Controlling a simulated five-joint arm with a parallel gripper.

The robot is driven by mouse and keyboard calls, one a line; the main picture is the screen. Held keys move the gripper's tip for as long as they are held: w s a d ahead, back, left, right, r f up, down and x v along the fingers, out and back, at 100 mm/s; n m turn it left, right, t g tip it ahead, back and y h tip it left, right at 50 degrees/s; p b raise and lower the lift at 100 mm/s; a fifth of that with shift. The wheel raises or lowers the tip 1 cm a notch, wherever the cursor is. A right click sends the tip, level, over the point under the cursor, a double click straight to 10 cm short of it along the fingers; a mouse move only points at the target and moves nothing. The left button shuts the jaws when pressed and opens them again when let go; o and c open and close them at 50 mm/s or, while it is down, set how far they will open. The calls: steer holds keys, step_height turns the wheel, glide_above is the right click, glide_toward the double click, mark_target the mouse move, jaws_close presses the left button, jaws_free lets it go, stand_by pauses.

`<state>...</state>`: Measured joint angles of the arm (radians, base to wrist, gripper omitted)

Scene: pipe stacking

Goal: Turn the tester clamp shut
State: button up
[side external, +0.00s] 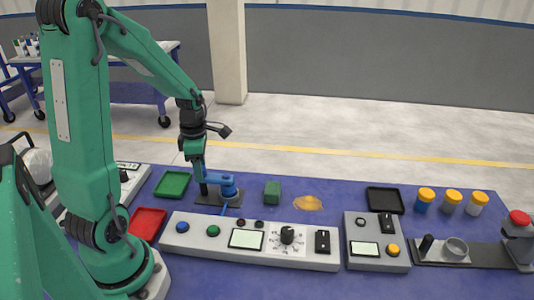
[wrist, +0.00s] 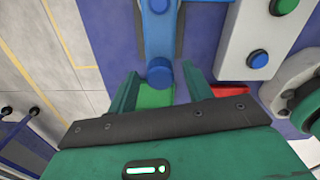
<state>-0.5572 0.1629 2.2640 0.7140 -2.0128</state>
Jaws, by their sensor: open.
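A blue clamp-like device (side external: 229,188) stands on a dark base at the left of the bench, with a blue bar reaching left to a dark post. I take it for the tester clamp. In the wrist view its blue bar (wrist: 158,35) runs down to a rounded blue end (wrist: 160,74). My gripper (side external: 200,168) points down over the left end of this bar. In the wrist view my gripper (wrist: 160,84) is open, with a green finger on each side of the rounded end. I cannot tell whether either finger touches it.
A green tray (side external: 172,184) and a red tray (side external: 148,223) lie left of the clamp. A grey control panel (side external: 190,240) runs in front. A green block (side external: 272,191) and an orange-brown piece (side external: 308,202) lie to the right, with a black tray (side external: 385,200) and several orange-capped jars beyond.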

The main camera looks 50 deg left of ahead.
steer(key=shift+r, duration=0.1)
steer(key=shift+r, duration=3.85)
steer(key=shift+d+r+m, duration=0.3)
steer(key=shift+d+m, duration=0.15)
steer(key=shift+m, duration=0.15)
steer(key=s+d+r+m+t, duration=0.2)
steer(key=d+r+m, duration=0.2)
steer(key=d+m, duration=0.4)
steer(key=s+d+r+m+t, duration=0.3)
steer(key=d+m, duration=0.5)
steer(key=m, duration=1.2)
steer(key=shift+s+d+r+t, duration=0.25)
steer(key=shift+r+t, duration=0.05)
steer(key=shift+r, duration=0.3)
